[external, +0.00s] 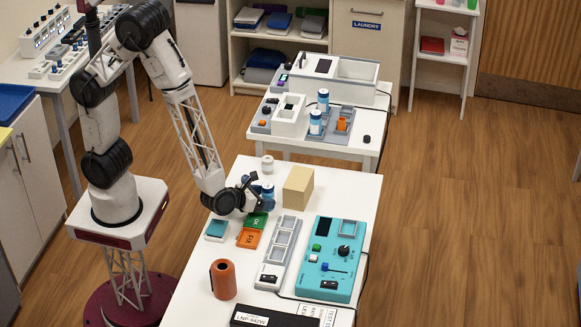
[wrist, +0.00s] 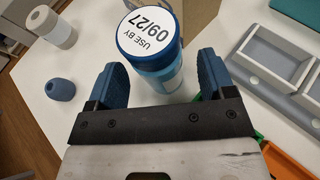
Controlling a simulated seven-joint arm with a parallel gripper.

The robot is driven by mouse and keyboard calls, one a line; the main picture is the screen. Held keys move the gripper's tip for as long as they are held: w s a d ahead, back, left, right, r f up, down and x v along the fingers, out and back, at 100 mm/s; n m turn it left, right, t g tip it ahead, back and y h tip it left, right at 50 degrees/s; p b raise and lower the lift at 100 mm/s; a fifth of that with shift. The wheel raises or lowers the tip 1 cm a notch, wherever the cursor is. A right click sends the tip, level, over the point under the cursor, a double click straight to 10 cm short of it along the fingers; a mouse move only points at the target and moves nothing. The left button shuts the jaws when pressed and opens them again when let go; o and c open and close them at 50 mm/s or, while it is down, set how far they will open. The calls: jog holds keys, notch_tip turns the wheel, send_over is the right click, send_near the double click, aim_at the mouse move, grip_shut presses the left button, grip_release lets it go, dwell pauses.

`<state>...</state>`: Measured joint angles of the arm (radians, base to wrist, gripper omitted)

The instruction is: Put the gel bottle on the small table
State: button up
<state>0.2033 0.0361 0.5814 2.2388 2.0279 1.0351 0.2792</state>
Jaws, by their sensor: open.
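A bottle with a blue-rimmed white cap marked "USE BY 09/27" (wrist: 152,35) and a light-blue body stands on the white front table (external: 190,290). It appears to be the gel bottle, though its front label is hidden. In the external view the same bottle (external: 267,190) is partly covered by my gripper (external: 261,192). In the wrist view my gripper (wrist: 162,82) is open, with one blue finger on each side of the bottle's body; I cannot tell whether they touch it. A smaller white table (external: 358,152) stands behind, holding two similar blue-and-white bottles (external: 323,99) (external: 315,121).
Close to my gripper are a white roll (wrist: 50,25), a small blue dome-shaped piece (wrist: 60,89) and a cardboard box (external: 298,186). Green and orange trays (external: 249,238), a grey tray strip (external: 280,250) and a teal device (external: 333,260) lie nearer. The back table is crowded; its right front edge is mostly clear.

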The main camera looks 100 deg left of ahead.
jog(key=shift+x, duration=0.95)
jog(key=c, duration=1.1)
jog(key=shift+r, duration=0.15)
jog(key=shift+c, duration=0.2)
jog(key=shift+r, duration=4.85)
jog(key=shift+w, duration=0.1)
